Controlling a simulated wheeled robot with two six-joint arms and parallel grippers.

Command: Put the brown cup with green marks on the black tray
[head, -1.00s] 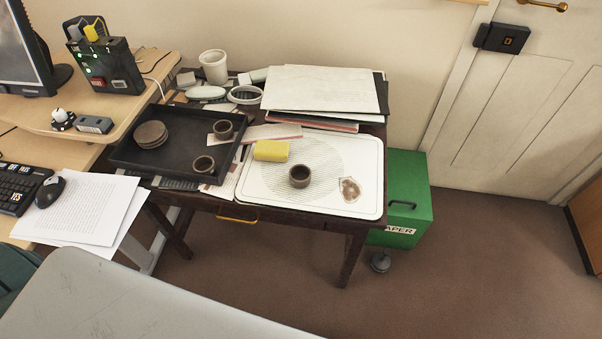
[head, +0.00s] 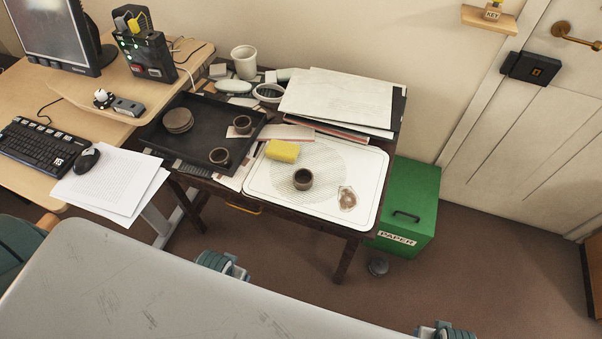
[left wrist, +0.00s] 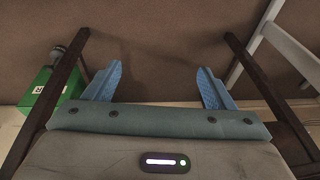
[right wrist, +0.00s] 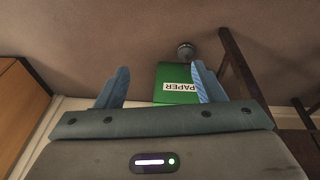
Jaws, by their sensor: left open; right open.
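The black tray (head: 196,139) lies on the dark desk, left of a white board (head: 345,205). One brown cup (head: 303,179) stands upright on the white board. Two more brown cups stand on the black tray, one near its right edge (head: 242,125) and one near its front (head: 220,156). Green marks cannot be made out on any cup. My left gripper (left wrist: 160,82) is open and empty, facing the floor between dark desk legs. My right gripper (right wrist: 160,82) is open and empty, facing the floor and the green paper box. Neither gripper is near a cup.
A yellow sponge (head: 282,151) lies behind the cup on the board, and a brown-stained patch (head: 347,198) lies right of it. Round coasters (head: 178,120) sit on the tray. Papers (head: 335,98) lie behind the board. A green paper box (head: 408,205) stands right of the desk.

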